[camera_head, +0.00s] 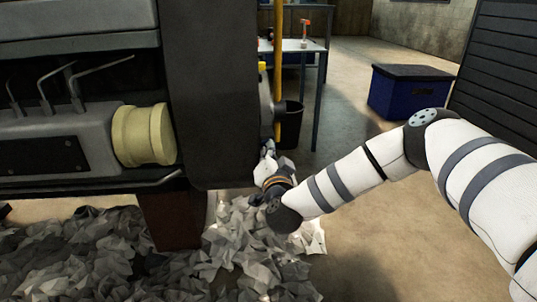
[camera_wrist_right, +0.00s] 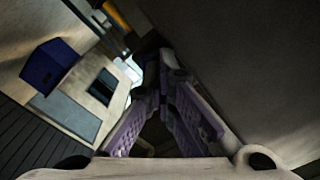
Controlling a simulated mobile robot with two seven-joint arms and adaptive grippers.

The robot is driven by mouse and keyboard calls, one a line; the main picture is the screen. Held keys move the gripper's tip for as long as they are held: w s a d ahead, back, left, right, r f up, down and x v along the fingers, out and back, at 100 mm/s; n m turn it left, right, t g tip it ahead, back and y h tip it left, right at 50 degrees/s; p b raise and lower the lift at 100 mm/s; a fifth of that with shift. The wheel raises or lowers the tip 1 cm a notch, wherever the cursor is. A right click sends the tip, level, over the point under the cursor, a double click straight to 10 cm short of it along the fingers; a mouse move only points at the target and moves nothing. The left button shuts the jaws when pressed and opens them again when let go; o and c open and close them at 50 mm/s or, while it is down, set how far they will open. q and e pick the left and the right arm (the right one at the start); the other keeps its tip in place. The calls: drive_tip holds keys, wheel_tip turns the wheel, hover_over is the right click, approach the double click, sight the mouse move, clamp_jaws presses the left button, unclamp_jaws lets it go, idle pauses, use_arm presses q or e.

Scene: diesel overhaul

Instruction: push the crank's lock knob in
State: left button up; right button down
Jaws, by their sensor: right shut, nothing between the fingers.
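The crank's lock knob cannot be made out in either view. A grey round part (camera_head: 267,101) juts from the far side of the engine's dark end panel (camera_head: 212,90), which hides most of it. A small yellow piece (camera_head: 263,66) shows just above it. My right gripper (camera_head: 267,150) is low beside the panel's lower right edge, below the round part, pointing up and partly dark. In the wrist view its fingers (camera_wrist_right: 160,80) come together at the tips, shut with nothing between them. A large grey surface (camera_wrist_right: 240,60) is close on their right. My left gripper is not in view.
Crumpled grey sheets (camera_head: 100,255) cover the floor under the engine. A yellow pole (camera_head: 278,60), a black bin (camera_head: 289,125) and a workbench (camera_head: 305,46) stand behind. A blue box (camera_head: 408,92) stands at the back right. Open floor lies between them and my right arm.

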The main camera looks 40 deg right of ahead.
use_arm(q)
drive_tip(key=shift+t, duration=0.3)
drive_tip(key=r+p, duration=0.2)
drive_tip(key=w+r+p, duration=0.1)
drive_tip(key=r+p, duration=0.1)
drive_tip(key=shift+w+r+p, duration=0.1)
drive_tip(key=shift+p, duration=0.25)
use_arm(e)
drive_tip(key=v, duration=0.7)
drive_tip(key=shift+r, duration=0.1)
